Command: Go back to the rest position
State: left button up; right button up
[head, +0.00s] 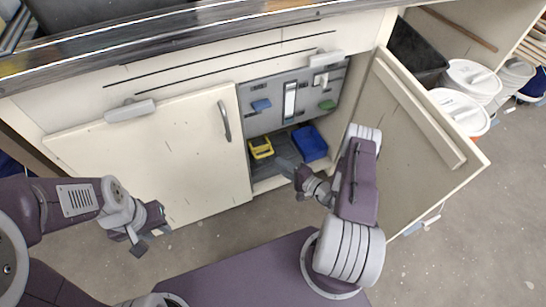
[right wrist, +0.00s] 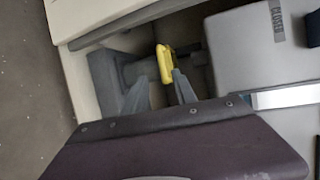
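My right gripper (head: 287,167) reaches to the front of the open cabinet bay under the counter. Its two fingers stand apart with nothing between them in the right wrist view (right wrist: 160,80). A yellow bin (head: 260,148) sits inside the bay, left of this gripper; it also shows just beyond the fingertips in the right wrist view (right wrist: 165,64). A blue bin (head: 310,143) stands to the right of the gripper. My left gripper (head: 150,240) hangs over the floor in front of the closed left door (head: 165,150), fingers apart and empty.
The open right door (head: 425,150) stands close to the right of my right arm. Inside the bay is a grey panel (head: 290,100) with several coloured parts. White lidded buckets (head: 462,112) stand beyond the door. The floor (head: 460,260) at the lower right is clear.

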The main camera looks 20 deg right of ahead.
pick_arm(q)
jog(key=shift+r, duration=0.5)
pick_arm(e)
jog(key=shift+v, duration=1.05)
